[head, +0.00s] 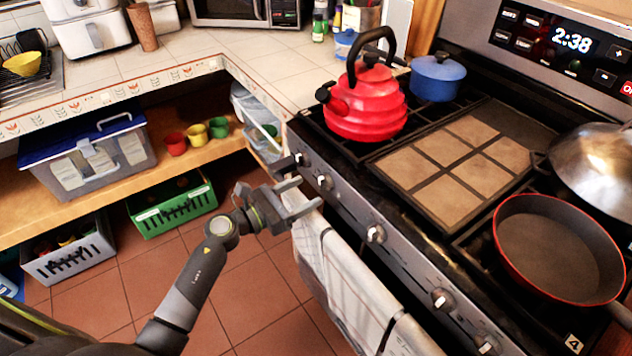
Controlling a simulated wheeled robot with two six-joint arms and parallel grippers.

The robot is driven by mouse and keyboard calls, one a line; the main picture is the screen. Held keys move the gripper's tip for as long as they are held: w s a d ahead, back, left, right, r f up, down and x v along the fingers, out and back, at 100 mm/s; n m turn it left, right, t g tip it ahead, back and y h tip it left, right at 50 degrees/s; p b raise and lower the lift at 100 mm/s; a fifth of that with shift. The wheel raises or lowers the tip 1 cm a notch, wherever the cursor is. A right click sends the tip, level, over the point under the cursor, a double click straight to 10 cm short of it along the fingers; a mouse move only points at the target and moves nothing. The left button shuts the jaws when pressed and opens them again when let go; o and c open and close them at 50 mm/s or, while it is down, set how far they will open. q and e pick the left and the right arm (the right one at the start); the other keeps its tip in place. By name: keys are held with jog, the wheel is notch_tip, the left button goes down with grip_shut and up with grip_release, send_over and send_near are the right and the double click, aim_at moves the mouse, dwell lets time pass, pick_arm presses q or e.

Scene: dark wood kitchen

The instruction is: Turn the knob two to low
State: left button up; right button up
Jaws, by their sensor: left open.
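The stove (400,262) has a row of silver knobs along its front panel. The second knob from the left (324,182) is close to my left gripper; I see no number beside it. The first knob (302,160) is just to its left, and the middle knob (375,233) is farther right. My left gripper (308,194) is open, with its fingers pointing toward the stove front just below the second knob. It looks apart from the knob and holds nothing. My right gripper is out of view.
A red kettle (366,108) and a blue pot (436,77) stand at the back left of the stove. A red-rimmed pan (545,250) sits at the right. A striped towel (345,285) hangs on the oven front below my gripper. Open tiled floor (225,290) lies left.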

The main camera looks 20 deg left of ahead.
aim_at(324, 183)
pick_arm(q)
jog(key=shift+x, duration=2.15)
jog(key=shift+c, duration=0.2)
jog(key=c, duration=0.9)
